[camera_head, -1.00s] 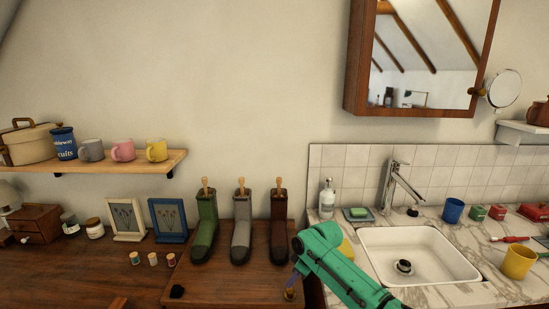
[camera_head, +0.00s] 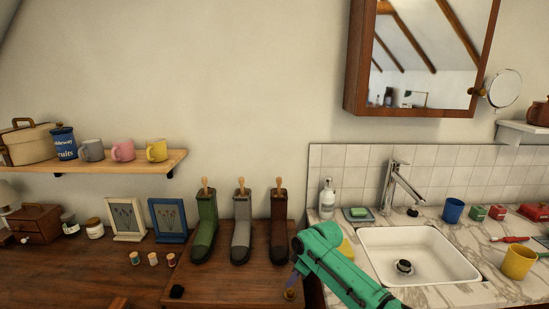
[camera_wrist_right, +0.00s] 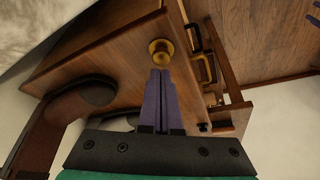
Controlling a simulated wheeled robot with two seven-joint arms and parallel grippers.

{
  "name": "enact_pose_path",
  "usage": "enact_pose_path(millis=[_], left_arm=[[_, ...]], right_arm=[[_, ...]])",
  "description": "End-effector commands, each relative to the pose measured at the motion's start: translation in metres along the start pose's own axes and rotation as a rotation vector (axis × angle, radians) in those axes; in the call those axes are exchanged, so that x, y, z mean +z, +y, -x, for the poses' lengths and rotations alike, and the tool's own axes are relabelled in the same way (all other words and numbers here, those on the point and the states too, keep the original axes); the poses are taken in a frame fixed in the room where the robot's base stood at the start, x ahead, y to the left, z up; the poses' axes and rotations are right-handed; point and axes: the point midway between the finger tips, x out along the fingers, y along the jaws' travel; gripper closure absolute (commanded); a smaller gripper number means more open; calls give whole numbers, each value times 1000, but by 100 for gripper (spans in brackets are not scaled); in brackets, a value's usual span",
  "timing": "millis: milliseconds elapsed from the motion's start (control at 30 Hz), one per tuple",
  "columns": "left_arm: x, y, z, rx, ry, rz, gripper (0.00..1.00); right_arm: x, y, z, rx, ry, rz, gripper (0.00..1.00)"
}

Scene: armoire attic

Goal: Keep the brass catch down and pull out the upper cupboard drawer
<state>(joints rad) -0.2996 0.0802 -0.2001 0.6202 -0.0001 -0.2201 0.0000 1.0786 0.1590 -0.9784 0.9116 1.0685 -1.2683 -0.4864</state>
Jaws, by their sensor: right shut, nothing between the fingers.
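The brass catch (camera_wrist_right: 161,50) is a round knob on the wooden cupboard top (camera_wrist_right: 115,55). In the head view the catch (camera_head: 289,294) shows small at the top's front right. My right gripper (camera_wrist_right: 160,72) is shut and empty, its purple fingertips right at the catch; whether they press it down I cannot tell. In the head view my right gripper (camera_head: 294,282) points down over the catch, below the green arm. Dark handles (camera_wrist_right: 207,68) show on the cupboard front in the wrist view; which belongs to the upper drawer is unclear.
Green, grey and brown boots (camera_head: 240,229) stand on the cupboard top behind the catch. A small black object (camera_head: 177,291) lies at its front left. A sink (camera_head: 420,255) in a marble counter is on the right. Picture frames (camera_head: 168,220) and small spools stand left.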

Motion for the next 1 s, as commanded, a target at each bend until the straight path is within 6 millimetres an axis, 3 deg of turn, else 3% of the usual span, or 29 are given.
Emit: enact_pose_path(millis=[1000], left_arm=[[1, 1, -12, 0, -1, 0, 50]], right_arm=[[6, 0, -14, -1, 0, 0, 100]])
